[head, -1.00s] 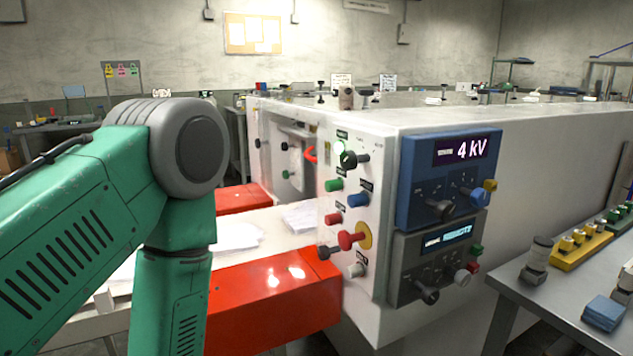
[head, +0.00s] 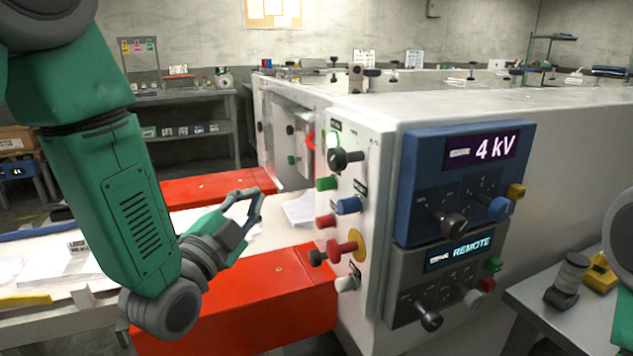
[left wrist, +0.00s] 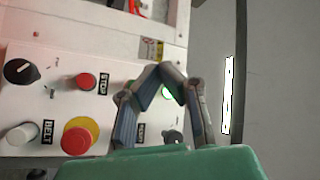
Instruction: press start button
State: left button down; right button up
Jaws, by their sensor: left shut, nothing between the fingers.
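The side control panel of the white machine (head: 385,140) carries a green button (head: 327,183), most likely the start button; its label is too small to read. A blue button (head: 349,205) is beside it and a red button (head: 325,221) below. My left gripper (head: 260,192) is shut and empty, left of the panel and apart from it in the head view. In the left wrist view the gripper (left wrist: 160,72) covers part of the panel. A green spot (left wrist: 168,92) shows between its fingers; I cannot tell whether it is button or lamp. The right gripper is out of view.
A red mushroom button (head: 341,246) on a yellow disc and a black knob (head: 345,159) stick out near the green button. Red guards (head: 245,300) flank the belt below my left arm. A grey side table (head: 540,300) stands at right.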

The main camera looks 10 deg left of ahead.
aim_at(326, 184)
pick_arm(q)
jog(key=shift+a, duration=0.4)
jog(key=shift+d, duration=0.1)
jog(key=w+d, duration=0.5)
jog(key=d, duration=0.2)
jog(key=shift+d+p, duration=0.25)
jog(key=shift+p, duration=0.05)
jog(key=shift+d+r, duration=0.1)
dwell(1.1)
jog(key=shift+w+d, duration=0.1)
jog(key=shift+d, duration=0.15)
jog(key=shift+w+d, duration=0.3)
jog(key=shift+d, duration=0.1)
dwell(0.6)
jog(key=shift+a, duration=0.1)
jog(key=shift+s+a, duration=0.5)
jog(key=shift+a, duration=0.15)
